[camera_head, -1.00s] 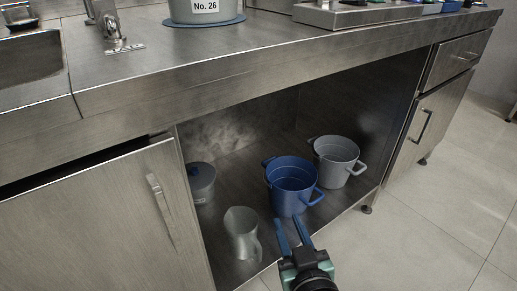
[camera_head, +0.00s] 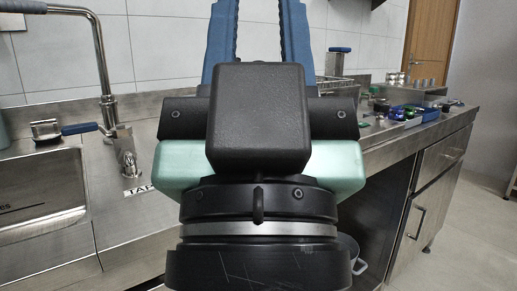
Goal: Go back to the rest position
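My gripper (camera_head: 260,35) is raised upright close in front of the head camera. Its two blue fingers stand apart with the tiled wall showing between them, and nothing is held. Its black and pale green body fills the middle of the view. It hides the centre of the steel counter (camera_head: 112,190) and most of the open shelf space below.
A sink (camera_head: 40,195) with a tall tap (camera_head: 103,75) is at the left. A grey pot (camera_head: 352,255) shows partly low behind my gripper. Small coloured items (camera_head: 408,112) stand on the counter at the right. The floor (camera_head: 480,220) at the right is clear.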

